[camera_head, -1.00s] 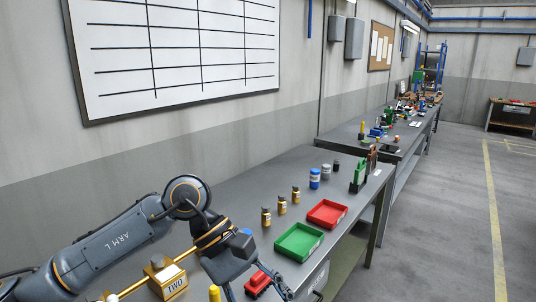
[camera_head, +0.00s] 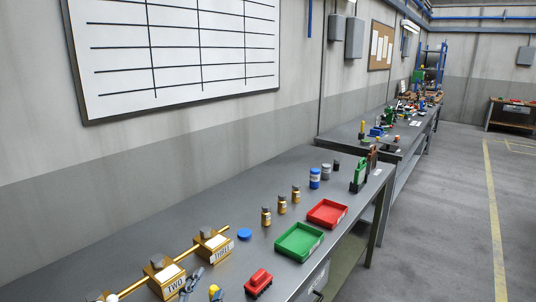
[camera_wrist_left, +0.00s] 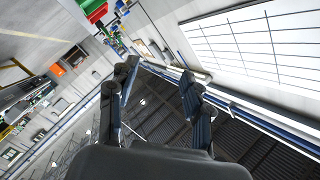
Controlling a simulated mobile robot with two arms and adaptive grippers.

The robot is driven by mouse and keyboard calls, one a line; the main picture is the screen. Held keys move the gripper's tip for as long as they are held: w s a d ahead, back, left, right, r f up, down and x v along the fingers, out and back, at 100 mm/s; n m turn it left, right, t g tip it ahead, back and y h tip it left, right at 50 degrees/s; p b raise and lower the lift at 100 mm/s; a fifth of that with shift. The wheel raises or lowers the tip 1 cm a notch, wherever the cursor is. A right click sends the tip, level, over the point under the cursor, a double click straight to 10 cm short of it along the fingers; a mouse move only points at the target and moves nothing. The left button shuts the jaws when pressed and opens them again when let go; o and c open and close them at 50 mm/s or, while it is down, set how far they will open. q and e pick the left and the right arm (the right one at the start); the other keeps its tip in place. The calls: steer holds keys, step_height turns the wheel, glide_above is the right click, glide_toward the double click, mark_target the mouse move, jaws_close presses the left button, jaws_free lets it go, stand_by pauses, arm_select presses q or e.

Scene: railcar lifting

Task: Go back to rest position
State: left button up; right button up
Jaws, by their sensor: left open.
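My left gripper (camera_head: 192,276) shows only as dark fingertips at the bottom edge of the head view, in front of the gold block marked TWO (camera_head: 163,275). In the left wrist view my left gripper (camera_wrist_left: 158,76) has its fingers spread apart with nothing between them. Beyond them are the dark ceiling beams and the whiteboard. My right gripper is in neither view. A small red railcar (camera_head: 258,283) sits on the bench, to the right of the fingertips.
A gold rod (camera_head: 198,243) runs by the block marked THREE (camera_head: 213,247). A blue disc (camera_head: 244,234), a green tray (camera_head: 320,240), a red tray (camera_head: 342,217) and several small jars stand on the bench (camera_head: 215,203). The floor (camera_head: 435,220) to the right is clear.

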arm_select(q)
steer(key=s+a+f+n+g+y, duration=0.1)
steer(key=s+a+f+n+g, duration=0.1)
steer(key=f, duration=0.3)
steer(key=s+a+f+n+g, duration=0.2)
steer(key=s+f, duration=0.3)
steer(key=s+a+f+n+g+y, duration=0.1)
steer(key=s+f+n+g, duration=0.1)
steer(key=s+f+g, duration=0.1)
steer(key=shift+s+a+f+n+y, duration=0.15)
steer(key=shift+s+a+f, duration=0.1)
steer(key=shift+f, duration=0.4)
steer(key=shift+s+a+f+n+y, duration=0.15)
steer(key=shift+s+f, duration=0.05)
steer(key=shift+f, duration=0.4)
steer(key=s+a+f+n+g, duration=0.2)
steer(key=s+f+n+g, duration=0.35)
steer(key=s, duration=0.95)
step_height(320, 180, down, 34)
steer(key=s+m+g+b, duration=0.1)
steer(key=m+g+b, duration=0.15)
steer(key=b, duration=0.35)
steer(key=s+a+f+g+b, duration=0.1)
steer(key=s+a+f+b, duration=0.2)
steer(key=s+f, duration=1.4)
step_height(320, 180, down, 3)
steer(key=shift+f+b, duration=0.1)
steer(key=shift+b, duration=0.4)
